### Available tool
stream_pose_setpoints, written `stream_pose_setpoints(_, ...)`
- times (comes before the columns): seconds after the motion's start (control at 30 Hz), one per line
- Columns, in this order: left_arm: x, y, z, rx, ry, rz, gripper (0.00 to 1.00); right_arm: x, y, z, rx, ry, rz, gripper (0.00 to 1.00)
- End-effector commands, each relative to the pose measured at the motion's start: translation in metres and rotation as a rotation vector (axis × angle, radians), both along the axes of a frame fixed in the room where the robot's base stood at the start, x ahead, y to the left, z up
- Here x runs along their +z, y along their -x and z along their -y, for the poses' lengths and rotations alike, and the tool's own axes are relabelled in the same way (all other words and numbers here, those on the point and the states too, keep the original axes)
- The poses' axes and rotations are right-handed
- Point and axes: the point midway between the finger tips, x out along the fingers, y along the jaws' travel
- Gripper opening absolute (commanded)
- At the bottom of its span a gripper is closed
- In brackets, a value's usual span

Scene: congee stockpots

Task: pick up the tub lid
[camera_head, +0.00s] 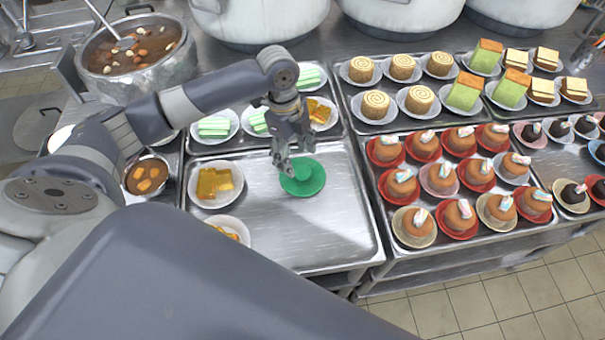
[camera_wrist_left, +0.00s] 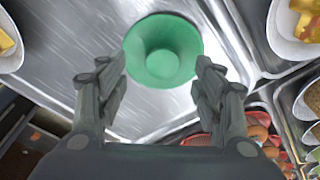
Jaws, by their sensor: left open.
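The tub lid (camera_head: 303,178) is a green round disc with a raised middle. It lies on the bare part of a metal tray (camera_head: 340,225) in the head view. In the left wrist view the lid (camera_wrist_left: 163,50) lies just beyond my left gripper's fingertips, between their lines. I cannot tell whether a finger touches the lid. My right gripper is not in view.
A plate with yellow blocks (camera_head: 215,184) stands left of the lid on the same tray. Plates with green-white slices (camera_head: 214,127) stand behind it. A tray of brown cakes (camera_head: 460,180) stands to the right. A pot of brown soup (camera_head: 137,53) is at the back left.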

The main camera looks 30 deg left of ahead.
Motion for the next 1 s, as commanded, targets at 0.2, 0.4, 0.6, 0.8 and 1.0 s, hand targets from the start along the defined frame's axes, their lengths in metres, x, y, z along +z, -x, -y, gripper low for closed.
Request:
stream_pose_setpoints(0.2, -0.023, -0.002, 0.011, -0.002, 0.001, -0.004, 0.61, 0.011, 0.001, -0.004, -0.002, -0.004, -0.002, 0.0)
stream_pose_setpoints(0.4, -0.048, -0.002, 0.016, 0.0, 0.001, -0.001, 0.61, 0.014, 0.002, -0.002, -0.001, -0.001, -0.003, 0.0)
stream_pose_setpoints(0.6, -0.052, -0.002, 0.015, -0.001, -0.001, 0.0, 0.61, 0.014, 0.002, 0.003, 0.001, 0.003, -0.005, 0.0)
stream_pose_setpoints(0.8, -0.051, -0.002, 0.015, -0.001, -0.001, 0.0, 0.33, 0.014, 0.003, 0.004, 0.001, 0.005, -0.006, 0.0)
stream_pose_setpoints(1.0, -0.051, -0.002, 0.015, -0.001, -0.001, 0.0, 0.25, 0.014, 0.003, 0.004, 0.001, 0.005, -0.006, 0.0)
